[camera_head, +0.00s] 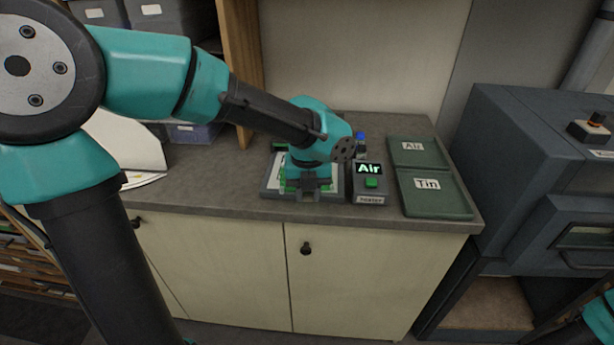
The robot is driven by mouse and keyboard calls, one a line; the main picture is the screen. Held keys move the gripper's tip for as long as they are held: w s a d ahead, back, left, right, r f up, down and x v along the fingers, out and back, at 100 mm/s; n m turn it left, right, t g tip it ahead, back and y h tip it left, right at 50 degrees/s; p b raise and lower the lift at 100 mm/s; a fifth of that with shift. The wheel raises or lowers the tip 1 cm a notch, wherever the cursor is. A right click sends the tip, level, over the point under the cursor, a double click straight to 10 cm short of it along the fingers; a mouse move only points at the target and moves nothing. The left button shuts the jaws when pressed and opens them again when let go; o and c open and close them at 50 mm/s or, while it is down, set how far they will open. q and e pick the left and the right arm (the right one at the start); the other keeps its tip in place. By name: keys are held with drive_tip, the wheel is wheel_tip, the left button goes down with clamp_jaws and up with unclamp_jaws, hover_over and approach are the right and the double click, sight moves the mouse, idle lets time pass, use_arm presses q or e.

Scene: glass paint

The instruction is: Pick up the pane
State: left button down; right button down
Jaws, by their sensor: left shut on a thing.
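My left gripper (308,186) reaches down over the grey tester base (268,192) on the counter and is shut on the pane. Green edges (290,184) show beside the fingers; most of the pane is hidden behind my gripper and wrist. I cannot tell whether it is clear of the base. My right gripper is not in view; only a teal piece of my right arm shows at the lower right corner.
A tester box (369,184) right of my gripper shows "Air" in green above a green button. Two green trays, labelled Air (433,148) and Tin (450,202), lie farther right and look empty. A dark oven-like cabinet (520,150) stands beyond the counter's right end.

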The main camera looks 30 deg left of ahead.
use_arm(q)
drive_tip(key=s+d, duration=0.2)
drive_tip(key=s, duration=0.1)
drive_tip(key=s+d, duration=0.1)
drive_tip(key=shift+s+r, duration=0.25)
idle(0.3)
drive_tip(key=w+d+n, duration=0.1)
drive_tip(key=w+n, duration=0.4)
drive_tip(key=n, duration=0.4)
drive_tip(key=w+d+r+n, duration=0.1)
drive_tip(key=w+n, duration=0.5)
drive_tip(key=n, duration=0.3)
drive_tip(key=w+d+n, duration=0.1)
drive_tip(key=w+n, duration=0.5)
drive_tip(key=n, duration=0.2)
drive_tip(key=shift+w+d+r+n, duration=0.2)
drive_tip(key=shift+r+n, duration=0.15)
drive_tip(key=shift+n, duration=0.05)
drive_tip(key=shift+w+d+n, duration=0.1)
drive_tip(key=shift+w+n, duration=0.5)
drive_tip(key=shift+n, duration=0.5)
drive_tip(key=shift+d, duration=0.1)
